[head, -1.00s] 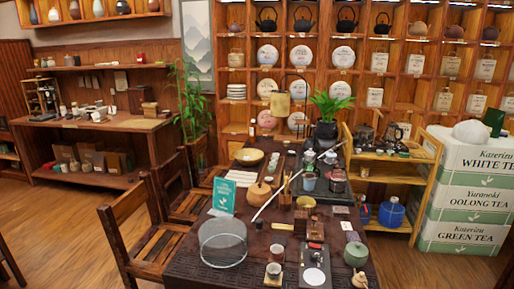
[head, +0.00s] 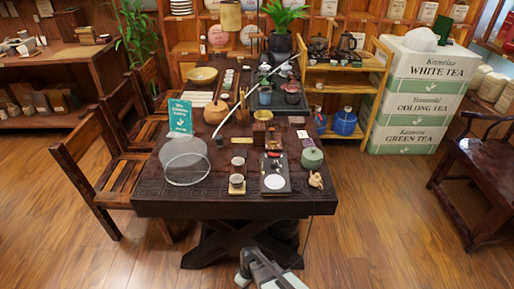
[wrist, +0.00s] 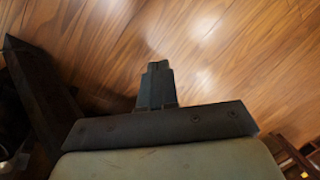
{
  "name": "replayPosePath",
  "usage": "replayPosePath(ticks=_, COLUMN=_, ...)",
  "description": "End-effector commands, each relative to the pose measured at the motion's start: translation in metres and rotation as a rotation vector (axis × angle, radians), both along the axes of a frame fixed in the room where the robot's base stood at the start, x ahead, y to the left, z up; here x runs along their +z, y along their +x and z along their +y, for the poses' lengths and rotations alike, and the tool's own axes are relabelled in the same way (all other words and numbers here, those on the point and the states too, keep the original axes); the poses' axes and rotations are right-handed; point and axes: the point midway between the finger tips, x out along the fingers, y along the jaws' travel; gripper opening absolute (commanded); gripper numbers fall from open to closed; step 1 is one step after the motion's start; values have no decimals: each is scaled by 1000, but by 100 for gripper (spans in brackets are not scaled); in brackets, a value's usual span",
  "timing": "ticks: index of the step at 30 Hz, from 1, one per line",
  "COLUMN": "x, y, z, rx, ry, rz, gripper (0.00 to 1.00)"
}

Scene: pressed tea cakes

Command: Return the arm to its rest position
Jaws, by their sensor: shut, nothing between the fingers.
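My gripper (wrist: 157,85) shows in the wrist view with its two dark fingers together and nothing between them. It is over bare wooden floor (wrist: 220,45). A dark wooden beam, apparently part of the table's stand, lies to its left in that view. In the head view, a grey and white part of my arm shows at the bottom edge, in front of the dark carved table (head: 150,205) and below its front edge. The fingertips are not clear there.
The table holds a round glass tray (head: 186,162), a teal sign (head: 180,117), cups and a green jar (head: 312,158). Chairs (head: 100,165) stand on the left. A dark armchair (head: 480,180) and tea boxes (head: 420,100) are on the right. Floor in front is clear.

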Motion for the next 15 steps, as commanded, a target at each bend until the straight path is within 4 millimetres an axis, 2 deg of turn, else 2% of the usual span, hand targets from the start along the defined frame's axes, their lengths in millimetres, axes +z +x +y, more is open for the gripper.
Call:
replayPosePath(ticks=1, x=0, y=-13, z=-24, rx=-59, ry=-29, rz=31, gripper=0)
replayPosePath(ticks=6, x=-3, y=-53, z=-91, rx=-250, ry=-137, rz=132, gripper=0)
replayPosePath(ticks=12, x=0, y=-109, z=-156, rx=-471, ry=-266, rz=252, gripper=0)
replayPosePath(ticks=15, x=5, y=-137, z=-181, rx=-573, ry=-328, rz=309, gripper=0)
